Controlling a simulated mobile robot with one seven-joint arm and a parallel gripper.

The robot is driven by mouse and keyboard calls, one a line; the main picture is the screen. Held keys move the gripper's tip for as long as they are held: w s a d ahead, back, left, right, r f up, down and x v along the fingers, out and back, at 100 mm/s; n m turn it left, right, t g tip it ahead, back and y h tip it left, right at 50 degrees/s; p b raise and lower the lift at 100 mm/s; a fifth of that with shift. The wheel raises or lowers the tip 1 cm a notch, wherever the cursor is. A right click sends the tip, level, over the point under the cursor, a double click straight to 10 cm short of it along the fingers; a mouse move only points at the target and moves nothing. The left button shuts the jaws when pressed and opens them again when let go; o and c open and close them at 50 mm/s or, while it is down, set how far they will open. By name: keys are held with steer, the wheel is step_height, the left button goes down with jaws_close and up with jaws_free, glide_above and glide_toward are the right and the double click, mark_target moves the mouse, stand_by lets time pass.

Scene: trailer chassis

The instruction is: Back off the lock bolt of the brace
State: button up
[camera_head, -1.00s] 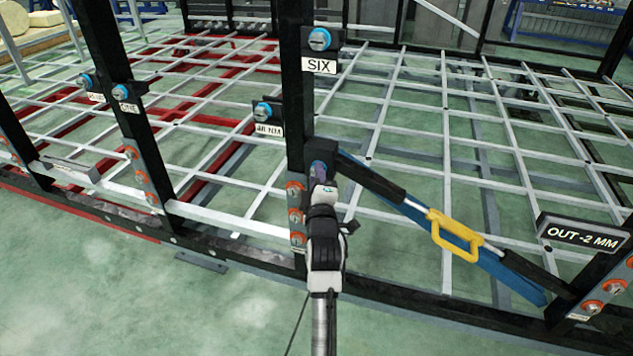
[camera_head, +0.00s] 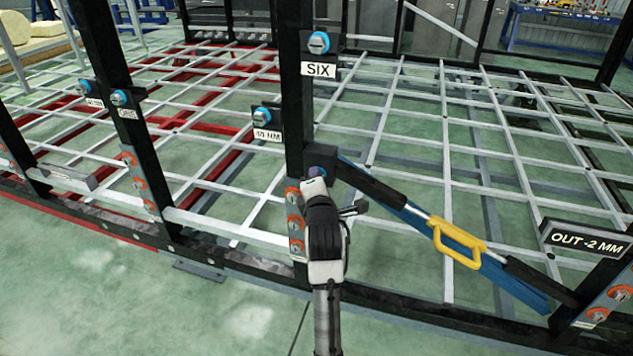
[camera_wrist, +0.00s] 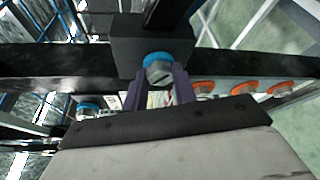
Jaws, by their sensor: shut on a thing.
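The brace (camera_head: 390,195) runs slantwise from a block on the middle black post down to the lower right post. It has a blue bar, a silver rod and a yellow handle (camera_head: 458,238). The lock bolt (camera_wrist: 158,70) has a silver slotted head and a blue collar, set in a dark block. In the wrist view, my gripper (camera_wrist: 160,88) has its purple fingers shut on the bolt's head, one on each side. In the head view, my gripper (camera_head: 316,180) is at the brace's upper end and mostly hides the bolt.
Other blue-collared bolts sit above labels, one at the "SIX" label (camera_head: 319,69) and others on posts to the left. Orange fasteners (camera_head: 296,222) line the post beside my wrist. An "OUT -2 MM" sign (camera_head: 583,239) stands at right. The floor in front is clear.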

steer(key=shift+d+r, duration=0.2)
steer(key=shift+d, duration=0.05)
steer(key=o, duration=0.9)
steer(key=shift+c, duration=0.2)
steer(key=shift+o, duration=0.7)
steer(key=shift+a+f, duration=0.1)
steer(key=s+r+p, duration=0.1)
steer(key=s+p, duration=0.5)
steer(key=s, duration=0.7)
steer(key=shift+s+d+r, duration=0.3)
steer(key=shift+d+r, duration=0.05)
steer(key=shift+r, duration=0.05)
